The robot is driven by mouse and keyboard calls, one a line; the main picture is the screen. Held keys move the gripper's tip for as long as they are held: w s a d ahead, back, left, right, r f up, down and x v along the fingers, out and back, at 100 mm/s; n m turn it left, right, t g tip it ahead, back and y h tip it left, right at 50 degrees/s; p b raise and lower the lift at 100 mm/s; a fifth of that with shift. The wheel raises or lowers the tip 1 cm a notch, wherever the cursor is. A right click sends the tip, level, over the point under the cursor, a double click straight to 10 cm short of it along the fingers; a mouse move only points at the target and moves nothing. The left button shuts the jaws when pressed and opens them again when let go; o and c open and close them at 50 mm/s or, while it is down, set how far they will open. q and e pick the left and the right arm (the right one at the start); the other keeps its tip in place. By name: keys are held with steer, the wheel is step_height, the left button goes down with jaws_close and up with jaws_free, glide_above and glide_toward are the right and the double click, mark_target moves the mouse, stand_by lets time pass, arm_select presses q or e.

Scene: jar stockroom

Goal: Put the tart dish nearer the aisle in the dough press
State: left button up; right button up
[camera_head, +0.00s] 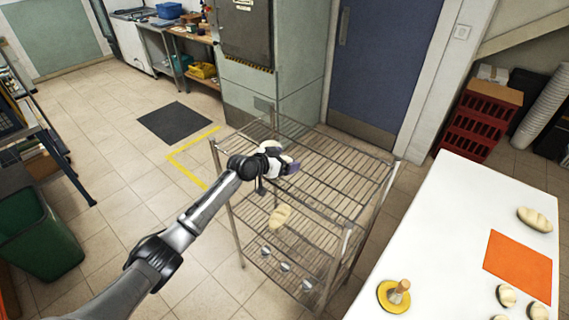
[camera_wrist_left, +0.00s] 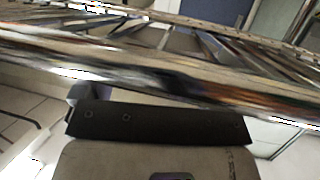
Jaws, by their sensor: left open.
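My left gripper (camera_head: 284,165) is open at the left side of the wire rack (camera_head: 345,178), by its top shelf. A pale, bread-like piece (camera_head: 287,157) shows right beside the fingers; I cannot tell whether they touch it. Small silvery round pieces sit on the lower shelf (camera_head: 265,251), (camera_head: 285,267), (camera_head: 307,284); I cannot tell whether they are tart dishes. A yellow disc with a wooden knob (camera_head: 394,294) sits on the white table; I cannot tell whether it is the dough press. In the left wrist view, blurred metal bars (camera_wrist_left: 170,65) cross close ahead of my gripper.
A loaf (camera_head: 280,217) shows inside the rack below the top shelf. The white table (camera_head: 440,230) at right holds an orange mat (camera_head: 518,266) and several bread pieces. A green bin (camera_head: 40,235) stands at left. Tiled floor left of the rack is mostly clear.

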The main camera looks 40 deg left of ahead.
arm_select(q)
steer(key=c, duration=0.6)
